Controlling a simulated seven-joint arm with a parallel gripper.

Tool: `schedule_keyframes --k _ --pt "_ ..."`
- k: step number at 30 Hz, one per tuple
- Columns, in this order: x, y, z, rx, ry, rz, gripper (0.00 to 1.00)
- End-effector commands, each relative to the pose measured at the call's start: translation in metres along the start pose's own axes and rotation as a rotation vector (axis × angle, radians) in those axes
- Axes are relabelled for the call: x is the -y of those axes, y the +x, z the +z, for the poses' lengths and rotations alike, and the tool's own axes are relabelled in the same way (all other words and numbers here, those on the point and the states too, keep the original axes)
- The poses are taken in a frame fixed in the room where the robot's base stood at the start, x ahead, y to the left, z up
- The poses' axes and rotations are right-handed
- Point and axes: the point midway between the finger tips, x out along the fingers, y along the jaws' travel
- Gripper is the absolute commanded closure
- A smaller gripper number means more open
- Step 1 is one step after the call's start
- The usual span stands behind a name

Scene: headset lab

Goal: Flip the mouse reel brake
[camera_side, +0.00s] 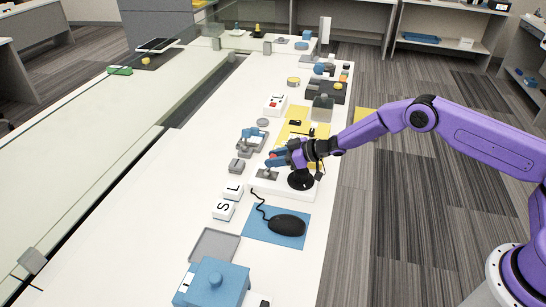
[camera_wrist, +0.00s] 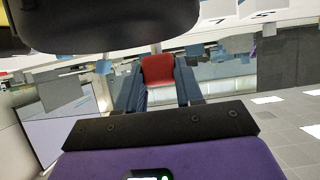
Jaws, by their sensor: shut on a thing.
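A black mouse (camera_side: 287,225) lies on a blue mat (camera_side: 262,236), its cord running up and left toward a white base plate (camera_side: 258,185). A black round reel (camera_side: 300,180) stands on that plate, below my wrist in the side view. My gripper (camera_side: 278,158) reaches in from the right above the plate, blue fingers pointing left. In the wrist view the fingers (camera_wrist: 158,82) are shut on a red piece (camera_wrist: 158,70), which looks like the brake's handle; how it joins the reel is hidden. A large dark rounded shape (camera_wrist: 115,22) fills the top of the wrist view.
A grey tray (camera_side: 214,231) and a blue box (camera_side: 217,284) are nearer the camera. A yellow mat (camera_side: 297,117) with small items lies beyond my gripper.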

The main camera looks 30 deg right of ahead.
Motion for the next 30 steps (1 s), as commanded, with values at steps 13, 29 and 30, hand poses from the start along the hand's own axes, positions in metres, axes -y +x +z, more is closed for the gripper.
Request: schedule_keyframes --k 13,29,30 --pt "0.0000 -0.0063 0.0062 -0.150 -0.001 0.000 1.00" --pt "0.0001 -0.0069 0.0058 -0.168 0.000 -0.001 0.58" --pt "0.0001 -0.0070 0.0059 -0.168 0.000 -0.001 0.45"
